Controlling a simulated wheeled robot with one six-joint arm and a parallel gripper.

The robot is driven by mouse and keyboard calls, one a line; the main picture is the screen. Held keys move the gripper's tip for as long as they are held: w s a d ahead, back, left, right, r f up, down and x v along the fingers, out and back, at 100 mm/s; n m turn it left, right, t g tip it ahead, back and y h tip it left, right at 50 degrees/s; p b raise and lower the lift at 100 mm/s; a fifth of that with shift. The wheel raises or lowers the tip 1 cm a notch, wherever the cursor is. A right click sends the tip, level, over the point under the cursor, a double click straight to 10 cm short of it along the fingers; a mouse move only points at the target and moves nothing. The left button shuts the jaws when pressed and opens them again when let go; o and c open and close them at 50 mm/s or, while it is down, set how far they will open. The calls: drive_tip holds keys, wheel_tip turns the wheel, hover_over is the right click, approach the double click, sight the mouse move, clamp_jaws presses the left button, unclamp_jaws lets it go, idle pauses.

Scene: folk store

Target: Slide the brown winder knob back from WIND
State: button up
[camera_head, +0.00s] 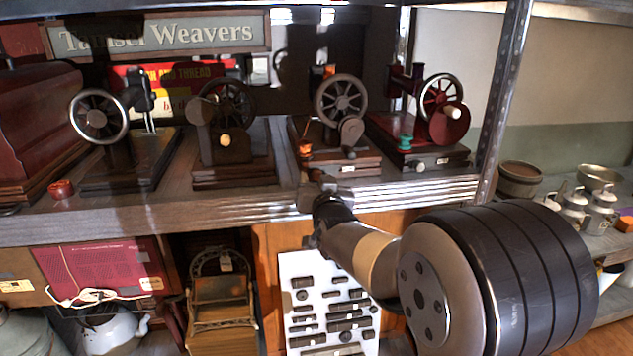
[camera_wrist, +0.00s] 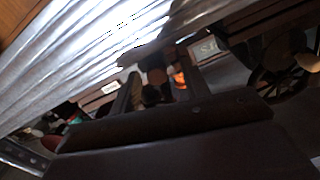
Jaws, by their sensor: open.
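Several hand-crank sewing machines stand on the shelf. My gripper (camera_head: 317,186) is at the shelf's front edge, just before the left front corner of the third machine (camera_head: 340,100), which has an orange spool (camera_head: 305,147) and a white label (camera_head: 347,169). In the wrist view my gripper (camera_wrist: 161,72) is open, its two dark fingers apart. A small brown knob-like piece (camera_wrist: 156,76) shows between them, with the orange spool (camera_wrist: 180,78) beside it and the label (camera_wrist: 208,46) to the upper right. I cannot read WIND or tell whether the fingers touch this piece.
The ridged metal shelf edge (camera_head: 150,220) runs close below my gripper. Another machine (camera_head: 232,120) stands to the left, and one with a teal spool (camera_head: 405,142) to the right. A metal post (camera_head: 503,90) rises farther right. A small red pot (camera_head: 61,189) is far left.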

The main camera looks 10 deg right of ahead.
drive_tip(key=s+b, duration=0.2)
drive_tip(key=s, duration=0.8)
drive_tip(key=shift+s, duration=0.15)
idle(0.4)
drive_tip(key=w+p, duration=0.2)
drive_tip(key=w, duration=0.9)
drive_tip(key=shift+s, duration=0.1)
drive_tip(key=shift+s, duration=0.1)
